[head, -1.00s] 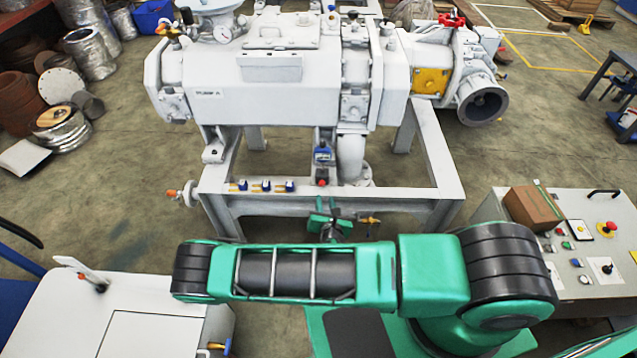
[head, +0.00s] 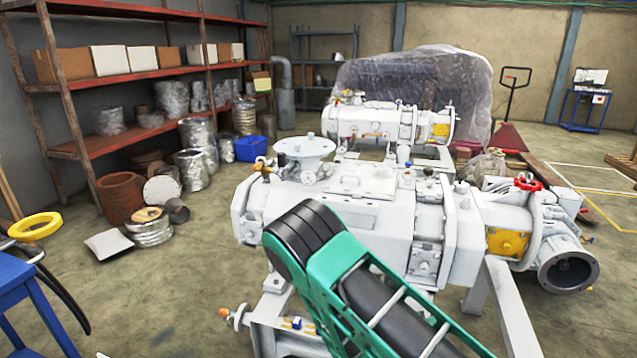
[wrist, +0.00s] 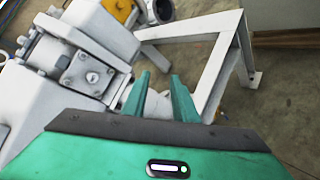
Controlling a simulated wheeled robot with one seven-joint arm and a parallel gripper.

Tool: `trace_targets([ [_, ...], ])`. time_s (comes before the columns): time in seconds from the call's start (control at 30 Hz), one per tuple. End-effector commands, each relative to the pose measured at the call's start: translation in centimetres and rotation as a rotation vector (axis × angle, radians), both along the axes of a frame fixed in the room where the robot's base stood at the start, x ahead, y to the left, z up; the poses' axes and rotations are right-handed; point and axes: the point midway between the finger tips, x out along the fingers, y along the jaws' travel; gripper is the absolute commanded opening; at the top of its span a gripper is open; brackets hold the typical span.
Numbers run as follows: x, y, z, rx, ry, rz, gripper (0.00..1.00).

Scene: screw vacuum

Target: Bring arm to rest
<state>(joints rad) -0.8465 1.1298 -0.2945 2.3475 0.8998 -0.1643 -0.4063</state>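My gripper (wrist: 158,97) shows in the wrist view as two green fingers standing apart, with nothing between them. Behind the fingers are the white vacuum pump's body (wrist: 75,70) and its white frame (wrist: 215,60). In the head view my green arm rises from the bottom right, in front of the pump (head: 330,205). My gripper is not visible in the head view. The arm hides part of the pump's front and its frame.
Red shelves (head: 140,85) with boxes line the left wall. Metal rolls and rusty cylinders (head: 120,195) stand on the floor below. A second white pump (head: 380,122) and a plastic-covered load (head: 420,80) are behind. A blue table (head: 20,285) is at lower left. Floor is open between.

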Motion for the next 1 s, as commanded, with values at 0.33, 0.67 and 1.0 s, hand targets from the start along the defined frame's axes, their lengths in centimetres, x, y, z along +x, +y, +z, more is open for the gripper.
trace_targets([
  [0.33,-4.0,-6.3,6.0,0.254,-0.102,-0.453,0.26],
  [0.67,-9.4,-9.8,11.1,0.489,-0.176,-0.833,0.26],
  [1.0,-15.5,-11.3,16.4,0.726,-0.239,-1.167,0.26],
])
